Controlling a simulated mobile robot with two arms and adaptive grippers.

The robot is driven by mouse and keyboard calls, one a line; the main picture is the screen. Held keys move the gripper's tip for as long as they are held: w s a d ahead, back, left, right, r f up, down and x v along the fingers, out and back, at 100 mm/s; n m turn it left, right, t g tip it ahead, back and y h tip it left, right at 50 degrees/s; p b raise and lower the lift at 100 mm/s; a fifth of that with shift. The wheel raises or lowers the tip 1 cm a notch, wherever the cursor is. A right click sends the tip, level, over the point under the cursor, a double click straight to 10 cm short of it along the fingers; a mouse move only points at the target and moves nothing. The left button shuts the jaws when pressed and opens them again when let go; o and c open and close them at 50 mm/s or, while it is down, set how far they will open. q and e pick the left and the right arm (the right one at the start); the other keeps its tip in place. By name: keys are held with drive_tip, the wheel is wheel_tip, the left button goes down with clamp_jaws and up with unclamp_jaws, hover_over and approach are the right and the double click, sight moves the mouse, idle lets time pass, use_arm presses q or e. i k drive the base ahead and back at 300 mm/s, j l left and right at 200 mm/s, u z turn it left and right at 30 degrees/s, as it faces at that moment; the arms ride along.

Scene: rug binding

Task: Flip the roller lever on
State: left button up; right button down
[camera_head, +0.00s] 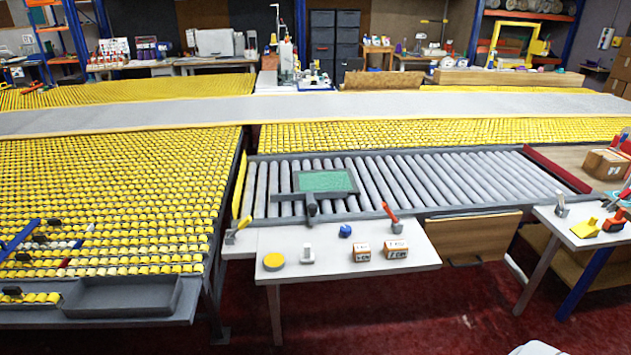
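A roller conveyor (420,180) with grey rollers runs across the middle of the head view. A small lever with a red handle (390,212) stands at its front edge, tilted up to the left. A yellow-handled lever (240,227) stands at the left front corner, tilted to the right. A small grey lever-like part (561,205) stands on the right table. I cannot tell which one is the roller lever, or whether any is on or off.
A white table (330,255) before the conveyor holds a yellow disc (273,261), a blue item (345,231) and two small boxes (396,250). A green-screened panel (325,181) stands over the rollers. Red floor (400,310) in front looks clear.

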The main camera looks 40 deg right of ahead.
sight(396, 221)
drive_tip(key=z, duration=1.7)
